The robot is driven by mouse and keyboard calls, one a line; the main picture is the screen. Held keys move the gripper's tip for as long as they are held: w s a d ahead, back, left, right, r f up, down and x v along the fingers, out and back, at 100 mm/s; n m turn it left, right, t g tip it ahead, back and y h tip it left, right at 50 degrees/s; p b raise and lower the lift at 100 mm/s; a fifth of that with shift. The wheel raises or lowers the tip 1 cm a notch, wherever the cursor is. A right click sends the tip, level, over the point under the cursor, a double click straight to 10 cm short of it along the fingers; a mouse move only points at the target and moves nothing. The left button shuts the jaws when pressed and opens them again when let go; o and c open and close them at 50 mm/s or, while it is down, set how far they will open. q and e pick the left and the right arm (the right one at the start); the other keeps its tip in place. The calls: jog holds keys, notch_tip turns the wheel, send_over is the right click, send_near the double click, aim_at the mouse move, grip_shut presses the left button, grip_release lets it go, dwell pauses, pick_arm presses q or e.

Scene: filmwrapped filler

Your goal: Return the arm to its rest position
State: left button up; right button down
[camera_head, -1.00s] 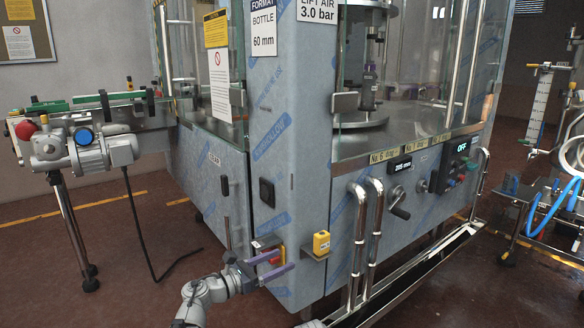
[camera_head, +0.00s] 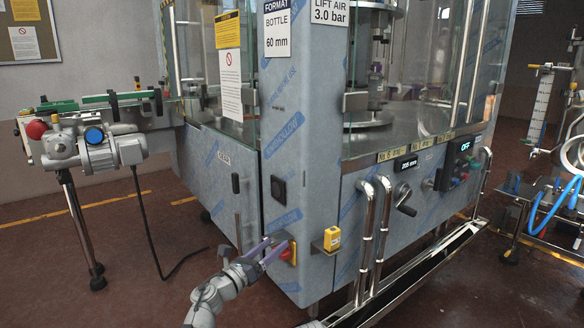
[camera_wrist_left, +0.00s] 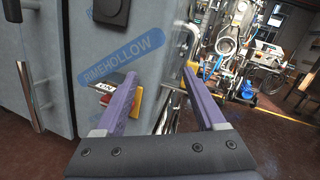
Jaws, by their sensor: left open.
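My left arm comes up from the bottom of the head view. Its left gripper (camera_head: 279,241) has two purple fingers, apart and with nothing between them, pointing up and right toward the machine's lower front corner. A red-and-yellow switch handle (camera_head: 291,253) on the machine shows just beside the fingertips. In the left wrist view the open gripper (camera_wrist_left: 158,77) spreads its fingers wide. There the red-and-yellow handle (camera_wrist_left: 135,101) is partly hidden behind the left finger. I cannot tell whether that finger touches it. My right gripper is not in view.
The film-wrapped filler cabinet (camera_head: 222,170) stands close in front of the gripper. A small yellow box (camera_head: 332,238), bent steel pipes (camera_head: 366,235) and a steel rail (camera_head: 420,265) are to the right. A conveyor with a motor (camera_head: 95,145) stands left. The floor (camera_head: 110,300) at lower left is clear.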

pick_arm(q)
jog(key=w+a+f+n+t+y, duration=0.25)
jog(key=a+n+y, duration=0.35)
jog(key=n+y, duration=0.7)
jog(key=s+a+f+n+g+y, duration=0.2)
jog(key=s+f+n+g, duration=0.3)
jog(key=f+n, duration=0.6)
jog(key=s+d+f+n+g+h, duration=0.1)
jog(key=s+d+f+n+g, duration=0.25)
jog(key=s, duration=0.45)
jog(key=s+d+f+n+g, duration=0.25)
jog(key=s+n+g, duration=0.25)
jog(key=s, duration=0.4)
jog(key=s+d+f+n+g+h, duration=0.1)
jog(key=s+d+f+n+g, duration=0.1)
jog(key=s+f+n+g, duration=0.45)
notch_tip(320, 180, up, 36)
jog(key=s+m+t+p, duration=0.1)
jog(key=m+t+p, duration=0.1)
jog(key=p, duration=3.2)
jog(key=shift+s+a+r+m+p, duration=0.15)
jog(key=shift+a+r+m+p, duration=0.05)
jog(key=shift+m+p, duration=0.2)
